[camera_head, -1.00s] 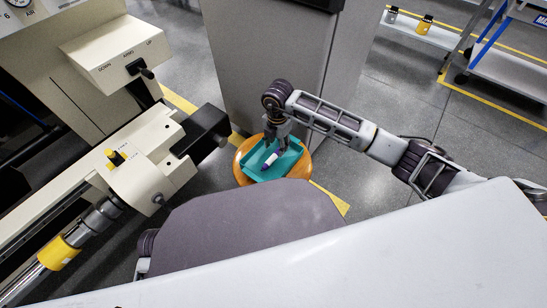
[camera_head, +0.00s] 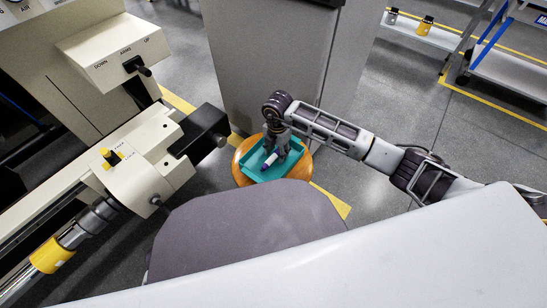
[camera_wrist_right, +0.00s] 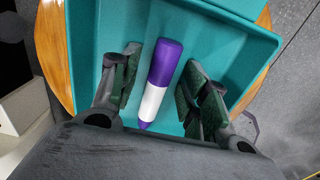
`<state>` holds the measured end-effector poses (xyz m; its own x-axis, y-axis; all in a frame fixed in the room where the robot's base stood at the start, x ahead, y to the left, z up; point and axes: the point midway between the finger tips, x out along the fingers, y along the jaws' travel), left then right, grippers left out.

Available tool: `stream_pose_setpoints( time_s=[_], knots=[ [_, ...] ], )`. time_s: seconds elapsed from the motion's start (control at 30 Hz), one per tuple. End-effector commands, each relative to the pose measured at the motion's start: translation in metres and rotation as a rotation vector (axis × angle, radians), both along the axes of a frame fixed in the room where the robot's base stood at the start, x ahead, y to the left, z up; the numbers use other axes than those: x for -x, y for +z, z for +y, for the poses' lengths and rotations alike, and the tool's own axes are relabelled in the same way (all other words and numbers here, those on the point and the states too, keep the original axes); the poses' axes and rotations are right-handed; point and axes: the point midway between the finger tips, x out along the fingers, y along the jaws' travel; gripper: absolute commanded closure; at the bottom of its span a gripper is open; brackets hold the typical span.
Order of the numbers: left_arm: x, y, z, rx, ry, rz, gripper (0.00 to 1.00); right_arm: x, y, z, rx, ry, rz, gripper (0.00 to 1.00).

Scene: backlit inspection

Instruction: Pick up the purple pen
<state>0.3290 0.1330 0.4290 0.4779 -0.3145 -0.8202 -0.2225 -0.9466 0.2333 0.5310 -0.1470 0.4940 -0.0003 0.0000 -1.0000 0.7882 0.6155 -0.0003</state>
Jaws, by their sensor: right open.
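The purple pen (camera_wrist_right: 158,85), purple with a white band, lies in a teal tray (camera_wrist_right: 235,45) in the right wrist view. In the head view the pen (camera_head: 268,161) shows small in the tray (camera_head: 252,177). My right gripper (camera_wrist_right: 163,85) is open, with one finger on each side of the pen and visible gaps between. In the head view my right gripper (camera_head: 275,150) is low over the tray and hides part of it. My left gripper is not in view.
The tray rests on a round wooden stool top (camera_head: 242,178). A grey cabinet (camera_head: 265,60) stands right behind it. A beige machine (camera_head: 140,150) with a black end block (camera_head: 203,135) stands close on the left. Open floor lies to the right.

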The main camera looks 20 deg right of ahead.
Motion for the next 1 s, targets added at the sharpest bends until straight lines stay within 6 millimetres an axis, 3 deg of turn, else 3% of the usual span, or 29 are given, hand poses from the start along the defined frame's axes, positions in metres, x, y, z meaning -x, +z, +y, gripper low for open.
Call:
stream_pose_setpoints(
  time_s=[0.2,0.5,1.0],
  knots=[
    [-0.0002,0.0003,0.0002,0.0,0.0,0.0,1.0,0.0,0.0001,-0.0001,0.0,0.0,0.0,0.56],
    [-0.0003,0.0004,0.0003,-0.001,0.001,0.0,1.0,0.0,0.0001,-0.0002,0.0,0.0,0.0,0.94],
    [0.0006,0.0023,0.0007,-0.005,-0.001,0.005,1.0,-0.0003,0.0052,-0.0003,-0.001,0.0,-0.001,0.95]
  ],
)
